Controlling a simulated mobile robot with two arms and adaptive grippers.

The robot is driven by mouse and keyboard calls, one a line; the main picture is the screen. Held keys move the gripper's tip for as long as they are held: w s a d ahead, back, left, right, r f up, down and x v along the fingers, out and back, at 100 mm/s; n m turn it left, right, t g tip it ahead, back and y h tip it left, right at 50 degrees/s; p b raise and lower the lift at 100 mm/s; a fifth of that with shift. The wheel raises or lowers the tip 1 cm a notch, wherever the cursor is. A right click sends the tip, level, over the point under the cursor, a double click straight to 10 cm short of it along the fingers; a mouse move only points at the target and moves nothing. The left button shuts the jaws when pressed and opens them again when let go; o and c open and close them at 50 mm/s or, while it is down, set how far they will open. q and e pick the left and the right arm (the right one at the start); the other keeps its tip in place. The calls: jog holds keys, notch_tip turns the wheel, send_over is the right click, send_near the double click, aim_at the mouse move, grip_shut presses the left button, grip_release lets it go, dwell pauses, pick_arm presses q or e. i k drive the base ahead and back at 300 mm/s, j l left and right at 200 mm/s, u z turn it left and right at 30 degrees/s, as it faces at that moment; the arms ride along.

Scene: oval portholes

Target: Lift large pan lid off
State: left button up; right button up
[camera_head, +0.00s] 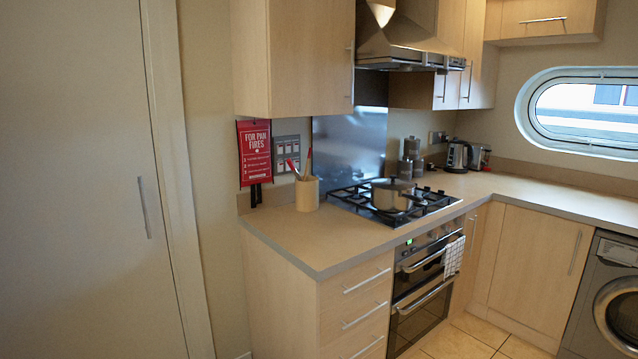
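A metal pan (393,197) stands on the black gas hob (356,204) in the head view. A metal lid (393,185) appears to sit on top of it, with a handle sticking out at the pan's right side. The pan is small in the picture, so the lid's knob is hard to make out. Neither of my grippers shows in this view.
A utensil pot (307,194) stands left of the hob, with bare worktop (315,238) in front of it. The extractor hood (400,45) hangs above. A kettle (457,156) stands at the back corner. A tall white door (85,190) fills the left.

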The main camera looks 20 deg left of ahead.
aim_at(392, 183)
jog(key=u, duration=0.15)
jog(key=i+u, duration=0.25)
jog(key=i, duration=0.4)
jog(key=i+l+u, duration=0.2)
jog(key=i, duration=0.5)
